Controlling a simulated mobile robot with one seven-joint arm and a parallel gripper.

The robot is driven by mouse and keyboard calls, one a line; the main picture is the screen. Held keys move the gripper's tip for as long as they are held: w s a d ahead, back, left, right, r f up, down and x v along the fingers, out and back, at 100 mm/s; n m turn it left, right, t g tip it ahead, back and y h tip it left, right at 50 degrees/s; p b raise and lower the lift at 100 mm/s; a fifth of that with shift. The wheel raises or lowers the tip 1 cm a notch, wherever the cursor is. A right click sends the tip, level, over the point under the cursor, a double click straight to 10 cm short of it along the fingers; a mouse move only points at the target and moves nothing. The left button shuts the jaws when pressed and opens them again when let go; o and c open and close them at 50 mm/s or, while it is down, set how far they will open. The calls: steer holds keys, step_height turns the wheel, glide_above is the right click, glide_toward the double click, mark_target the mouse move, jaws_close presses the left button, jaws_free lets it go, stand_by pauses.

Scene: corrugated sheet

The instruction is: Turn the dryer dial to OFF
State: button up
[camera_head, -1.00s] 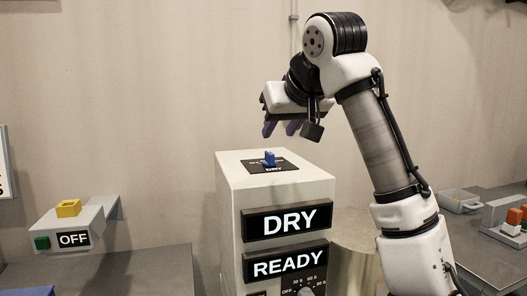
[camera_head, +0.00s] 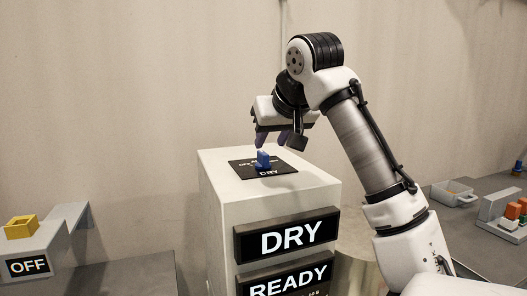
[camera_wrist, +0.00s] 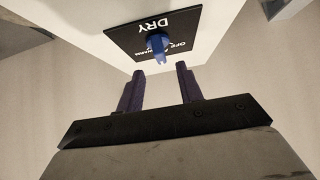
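The dryer (camera_head: 222,222) is a pale box with a black dial plate (camera_head: 240,170) on its top. A blue dial knob (camera_head: 262,160) stands on the plate, near the word DRY; it also shows in the wrist view (camera_wrist: 157,46). Smaller lettering including OFF is on the plate's other side. My gripper (camera_head: 272,141) hangs above and behind the knob in the head view. In the wrist view its two purple fingers (camera_wrist: 160,72) are apart with nothing between them, and the knob lies beyond their tips.
DRY (camera_head: 288,236) and READY (camera_head: 290,282) signs are on the dryer's front. A grey stand with an OFF label (camera_head: 28,266) and yellow block (camera_head: 20,227) is at left. A grey tray (camera_head: 453,193) and coloured blocks are at right. The back wall is close behind.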

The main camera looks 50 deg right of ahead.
mark_target(264, 153)
steer(key=p+x, duration=0.1)
steer(key=x, duration=0.6)
steer(key=shift+r, duration=0.1)
jaws_close()
